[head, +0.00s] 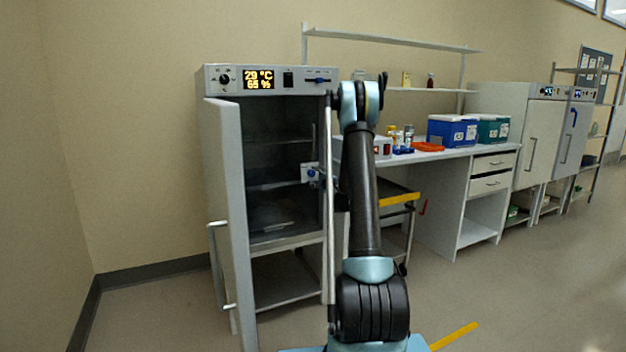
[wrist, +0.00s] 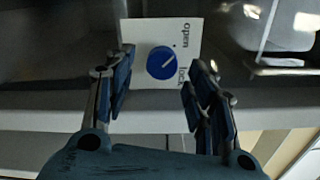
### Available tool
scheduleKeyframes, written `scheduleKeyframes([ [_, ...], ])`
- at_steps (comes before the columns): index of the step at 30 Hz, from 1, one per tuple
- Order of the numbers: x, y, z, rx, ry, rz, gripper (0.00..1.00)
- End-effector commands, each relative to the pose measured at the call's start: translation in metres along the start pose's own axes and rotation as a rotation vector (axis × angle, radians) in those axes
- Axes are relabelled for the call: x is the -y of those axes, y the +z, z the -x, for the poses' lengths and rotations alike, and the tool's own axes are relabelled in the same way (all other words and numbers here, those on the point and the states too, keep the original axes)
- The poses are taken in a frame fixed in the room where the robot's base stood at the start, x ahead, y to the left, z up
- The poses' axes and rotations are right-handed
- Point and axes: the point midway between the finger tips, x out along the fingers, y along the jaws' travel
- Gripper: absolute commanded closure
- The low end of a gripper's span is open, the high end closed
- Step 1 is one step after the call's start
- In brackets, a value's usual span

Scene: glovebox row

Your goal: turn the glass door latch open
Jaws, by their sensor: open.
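The latch is a round blue knob (wrist: 162,62) on a white plate (wrist: 136,32) marked "open" and "lock", seen in the wrist view. A pale line on the knob slants toward the plate's upper right, between the two words. In the head view the plate (head: 307,167) is at the right side of the cabinet opening, over the dark glass door (head: 272,155). My gripper (wrist: 158,80) is open, its blue-padded fingers on either side of the knob; no contact shows. In the head view my arm largely hides the gripper.
The cabinet's outer door (head: 232,200) stands swung open at the left. A bench (head: 425,157) with a blue box (head: 451,131) and small bottles is to the right. Open floor (head: 525,260) lies at the right front.

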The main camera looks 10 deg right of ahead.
Motion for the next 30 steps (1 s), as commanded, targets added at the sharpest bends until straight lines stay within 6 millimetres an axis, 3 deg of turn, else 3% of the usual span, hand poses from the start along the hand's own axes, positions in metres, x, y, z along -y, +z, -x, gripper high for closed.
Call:
scheduleKeyframes([
  [6, 0.0, -0.001, 0.045, -0.001, 0.0, 0.0, 0.49],
  [13, -0.001, 0.0, 0.076, 0.0, 0.001, 0.0, 0.49],
  [18, -0.002, 0.0, 0.086, 0.001, 0.001, 0.0, 0.49],
  [30, -0.001, 0.003, 0.088, 0.004, 0.005, 0.005, 0.49],
])
